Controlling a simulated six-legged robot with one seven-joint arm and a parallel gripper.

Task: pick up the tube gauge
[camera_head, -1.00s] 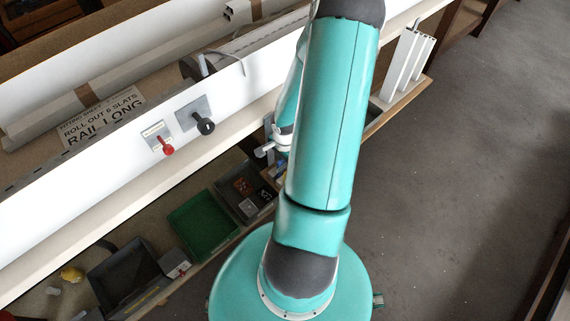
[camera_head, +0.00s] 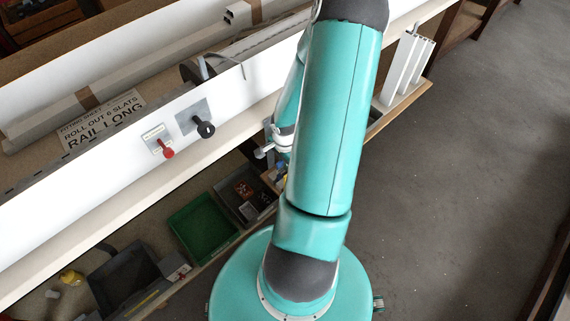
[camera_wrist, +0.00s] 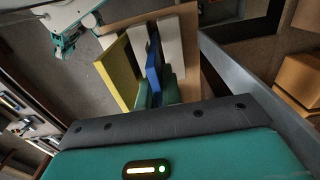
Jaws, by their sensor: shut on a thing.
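In the wrist view, my gripper (camera_wrist: 155,90) reaches forward with its two teal fingers closed about a narrow blue piece (camera_wrist: 153,62). This blue piece seems to be the tube gauge; its full shape does not show. A yellow flat piece (camera_wrist: 118,70) stands just left of the fingers. White pieces (camera_wrist: 171,45) stand beyond and to the right of the blue one. In the head view, my arm hides the gripper. A small bit of blue (camera_head: 281,166) shows beside the arm, too small to identify.
A white bench wall carries a red-handled switch (camera_head: 167,152) and a black knob (camera_head: 205,129). A green bin (camera_head: 203,228) and a dark bin (camera_head: 124,279) sit below. White profiles (camera_head: 405,68) stand at the right end of a wooden shelf. The grey floor to the right is clear.

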